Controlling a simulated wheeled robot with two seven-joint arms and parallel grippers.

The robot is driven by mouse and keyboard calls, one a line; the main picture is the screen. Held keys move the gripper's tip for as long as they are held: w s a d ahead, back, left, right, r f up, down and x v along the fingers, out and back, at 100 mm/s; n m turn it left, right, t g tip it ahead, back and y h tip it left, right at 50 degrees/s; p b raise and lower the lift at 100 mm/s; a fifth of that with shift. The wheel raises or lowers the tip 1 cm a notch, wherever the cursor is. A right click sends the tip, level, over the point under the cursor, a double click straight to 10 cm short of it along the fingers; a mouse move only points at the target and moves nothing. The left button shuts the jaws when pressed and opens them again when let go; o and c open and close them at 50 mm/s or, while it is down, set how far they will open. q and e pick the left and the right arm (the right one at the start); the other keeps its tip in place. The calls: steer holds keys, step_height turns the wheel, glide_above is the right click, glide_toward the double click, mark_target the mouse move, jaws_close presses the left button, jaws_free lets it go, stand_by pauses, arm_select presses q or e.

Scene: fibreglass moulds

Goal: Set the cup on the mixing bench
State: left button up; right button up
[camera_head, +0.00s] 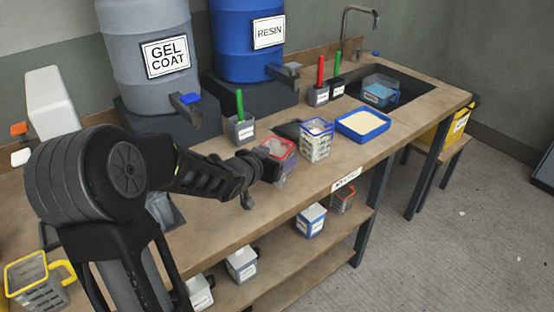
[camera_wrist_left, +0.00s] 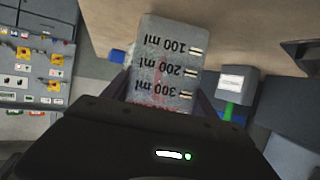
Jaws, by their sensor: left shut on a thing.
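My left gripper (camera_head: 268,165) reaches over the mixing bench (camera_head: 325,183) from the left. It is shut on a clear, greyish cup (camera_head: 283,168) with a red rim. The arm hides part of the cup in the head view. In the left wrist view the cup (camera_wrist_left: 165,65) shows upside down, with 100, 200 and 300 ml marks, between the fingers. The cup is over the wooden top near its front edge; I cannot tell whether its base touches. My right gripper is not in view.
A blue-rimmed container (camera_head: 316,139) stands just right of the cup, with a blue tray (camera_head: 363,125) beyond. A grey holder (camera_head: 240,130) with a green handle is behind. Gel coat (camera_head: 150,90) and resin (camera_head: 240,50) drums stand at the back. Bench front by the label is clear.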

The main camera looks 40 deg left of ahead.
arm_select(q)
steer(key=shift+f, duration=0.35)
steer(key=shift+f, duration=0.15)
steer(key=o, duration=1.9)
steer(key=shift+o, duration=0.2)
steer(key=shift+r, duration=0.2)
steer(key=shift+s+r, duration=0.15)
steer(key=shift+s, duration=0.2)
steer(key=v, duration=1.1)
steer(key=shift+p, duration=0.4)
